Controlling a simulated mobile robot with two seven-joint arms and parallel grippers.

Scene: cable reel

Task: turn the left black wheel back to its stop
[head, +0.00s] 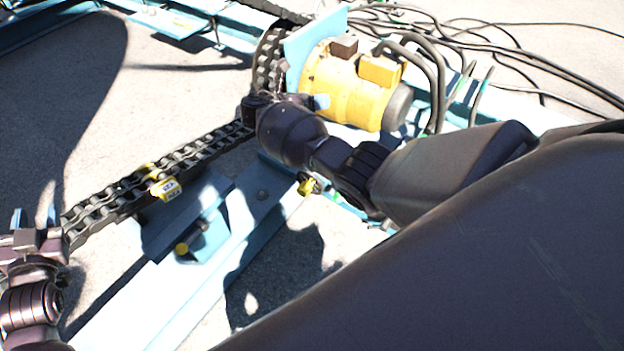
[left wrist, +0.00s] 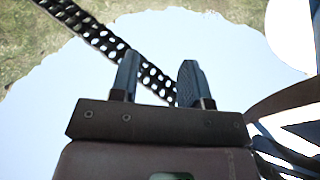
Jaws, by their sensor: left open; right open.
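My left gripper (head: 34,214) is at the left edge of the head view, by the near end of a black chain (head: 200,150). Its two blue fingers stand apart. In the left wrist view, the open left gripper (left wrist: 158,64) has a perforated black strip (left wrist: 100,38) crossing behind its fingers; I cannot tell whether they touch. My right gripper (head: 288,100) is open beside the yellow motor (head: 340,88), partly hidden by its own wrist. A dark, chain-wrapped curved part (head: 268,60) stands left of the motor. I cannot clearly pick out the left black wheel.
A light-blue steel frame (head: 130,310) runs under the chain, with a yellow tag (head: 165,184) on the chain. Several black cables (head: 520,65) lie at the upper right. Bare concrete floor (head: 180,95) shows at the upper left. My right arm covers the lower right.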

